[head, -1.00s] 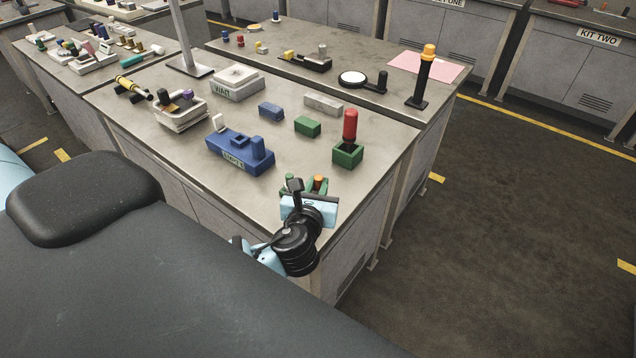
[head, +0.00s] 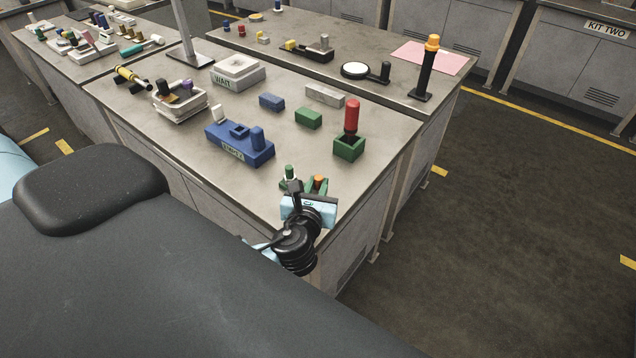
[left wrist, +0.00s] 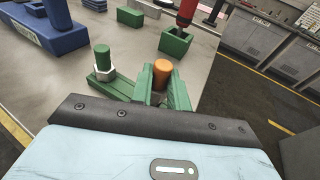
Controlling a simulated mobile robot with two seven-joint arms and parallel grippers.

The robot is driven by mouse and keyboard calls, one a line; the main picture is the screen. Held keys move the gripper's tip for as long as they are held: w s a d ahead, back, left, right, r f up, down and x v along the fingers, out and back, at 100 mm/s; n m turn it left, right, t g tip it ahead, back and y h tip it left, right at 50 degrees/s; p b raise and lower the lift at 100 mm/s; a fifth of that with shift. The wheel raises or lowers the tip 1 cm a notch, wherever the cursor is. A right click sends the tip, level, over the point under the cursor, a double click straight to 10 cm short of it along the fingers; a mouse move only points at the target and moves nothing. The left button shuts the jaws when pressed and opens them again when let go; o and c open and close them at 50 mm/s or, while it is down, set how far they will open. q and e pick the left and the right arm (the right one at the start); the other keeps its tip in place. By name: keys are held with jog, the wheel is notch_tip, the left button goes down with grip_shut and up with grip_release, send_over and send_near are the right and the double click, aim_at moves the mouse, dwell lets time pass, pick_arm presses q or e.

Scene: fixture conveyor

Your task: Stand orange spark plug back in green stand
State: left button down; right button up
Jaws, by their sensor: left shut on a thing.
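The orange spark plug (left wrist: 162,70) shows its orange top just beyond my left gripper in the left wrist view, flanked by green pieces. Its top also shows in the head view (head: 318,180). I cannot tell whether the orange plug touches the stand. My right gripper is not in view.
A green block (head: 348,148) with a red-topped post stands behind the gripper. A blue fixture (head: 238,145), small blue and green blocks and a white WAIT box (head: 237,72) lie farther back. The table's right edge is close to the gripper.

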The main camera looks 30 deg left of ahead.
pick_arm(q)
jog(key=shift+f, duration=1.15)
dwell(0.5)
jog(key=c, duration=1.7)
grip_release()
jog(key=shift+o, duration=0.5)
jog(key=shift+f, duration=0.1)
jog(key=o, duration=0.5)
jog(key=shift+s, duration=0.1)
jog(key=shift+v, duration=3.9)
